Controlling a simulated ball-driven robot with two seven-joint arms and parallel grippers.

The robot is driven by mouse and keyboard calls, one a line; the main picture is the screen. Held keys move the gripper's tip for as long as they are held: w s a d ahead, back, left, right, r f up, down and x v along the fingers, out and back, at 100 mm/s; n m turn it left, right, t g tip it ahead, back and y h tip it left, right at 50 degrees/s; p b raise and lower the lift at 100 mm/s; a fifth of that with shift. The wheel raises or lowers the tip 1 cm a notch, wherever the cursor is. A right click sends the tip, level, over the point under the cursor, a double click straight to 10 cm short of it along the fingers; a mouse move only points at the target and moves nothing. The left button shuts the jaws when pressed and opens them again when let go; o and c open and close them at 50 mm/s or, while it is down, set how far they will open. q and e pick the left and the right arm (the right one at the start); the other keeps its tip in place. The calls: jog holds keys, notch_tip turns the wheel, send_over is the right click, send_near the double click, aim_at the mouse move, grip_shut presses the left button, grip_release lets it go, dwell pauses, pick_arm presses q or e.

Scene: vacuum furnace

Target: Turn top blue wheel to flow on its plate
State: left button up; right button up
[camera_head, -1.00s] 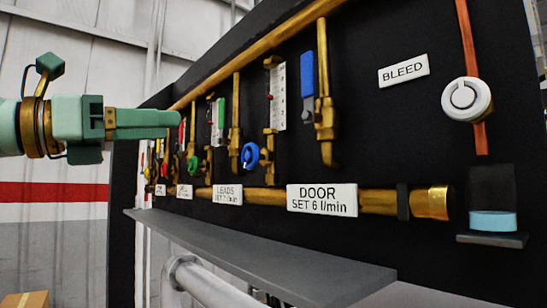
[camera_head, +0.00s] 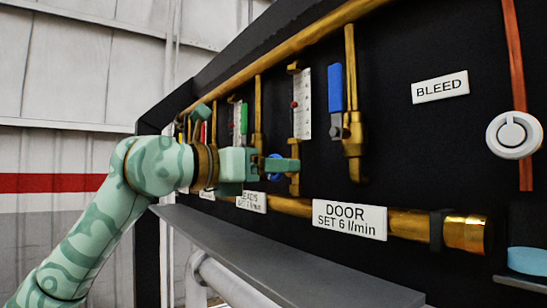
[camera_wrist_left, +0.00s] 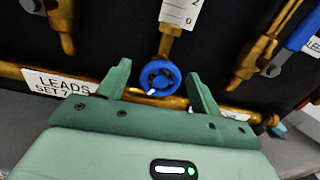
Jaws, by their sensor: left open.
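The blue wheel (camera_head: 275,160) sits on a brass fitting under a white scale plate (camera_head: 303,103); my left gripper partly hides it in the head view. In the left wrist view the wheel (camera_wrist_left: 160,77) shows whole, with a white mark toward its lower left. My left gripper (camera_head: 288,165) is open, its two fingers on either side of the wheel, with visible gaps. I cannot tell whether the fingertips reach the wheel's depth. A "LEADS" plate (camera_wrist_left: 58,82) is at lower left of the wheel; a "DOOR SET 6 l/min" plate (camera_head: 349,219) is to the right.
A blue lever handle (camera_head: 335,88) and brass pipe (camera_head: 352,110) stand right of the wheel. A brass manifold pipe (camera_head: 405,223) runs below. A grey shelf (camera_head: 290,258) juts out under it. A "BLEED" plate (camera_head: 440,87) and round white knob (camera_head: 514,135) are farther right.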

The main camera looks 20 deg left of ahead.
pick_arm(q)
jog(key=shift+w+d+f, duration=0.1)
jog(key=shift+w+d, duration=0.2)
jog(key=shift+w, duration=0.1)
jog(key=shift+s, duration=0.1)
jog(key=c, duration=1)
jog(key=shift+a, duration=0.1)
jog(key=shift+n+b, duration=1.05)
jog(key=shift+n, duration=0.15)
jog(key=shift+n+b, duration=0.95)
jog(key=shift+n, duration=0.65)
jog(key=o, duration=1)
